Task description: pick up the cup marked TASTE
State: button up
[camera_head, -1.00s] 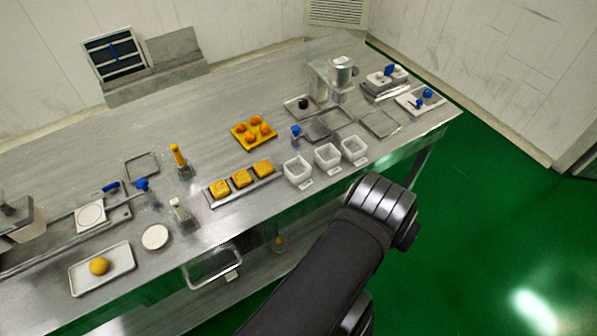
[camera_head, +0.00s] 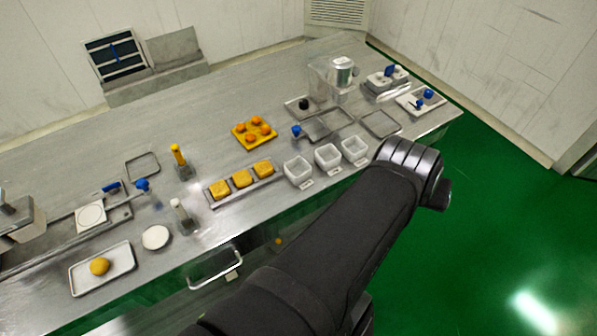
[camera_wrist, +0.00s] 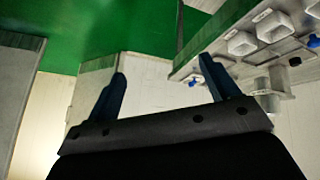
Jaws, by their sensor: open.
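Three white square cups stand in a row near the table's front edge: a left one (camera_head: 298,171), a middle one (camera_head: 327,156) and a right one (camera_head: 354,148). Each has a small tag in front, but the lettering is too small to read, so I cannot tell which is marked TASTE. White cups (camera_wrist: 242,43) also show at the top right of the wrist view. My gripper (camera_wrist: 162,76) is open and empty, its two dark fingers apart and away from the cups. In the head view its fingers are hidden behind my arm, right of the cups.
A tray of yellow pieces (camera_head: 242,179) lies left of the cups, and an orange-topped yellow tray (camera_head: 254,133) behind them. Metal trays (camera_head: 328,123) and a metal canister (camera_head: 341,70) stand farther back. Green floor (camera_head: 500,220) is free right of the table.

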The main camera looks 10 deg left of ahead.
jog(key=w+d+n+t, duration=0.1)
jog(key=w+d+n, duration=0.25)
jog(key=w, duration=0.45)
jog(key=w+d+n, duration=0.2)
jog(key=w+n, duration=0.3)
jog(key=w, duration=0.3)
jog(key=n+g+y, duration=0.4)
jog(key=g, duration=0.3)
send_over(298, 175)
jog(key=f, duration=1.3)
jog(key=shift+w+a+f, duration=0.2)
jog(key=shift+s+d+f, duration=0.15)
jog(key=shift+f, duration=1.15)
jog(key=shift+s+d+f, duration=0.1)
jog(key=shift+f, duration=1.15)
jog(key=c, duration=1.1)
jog(key=shift+o, duration=0.2)
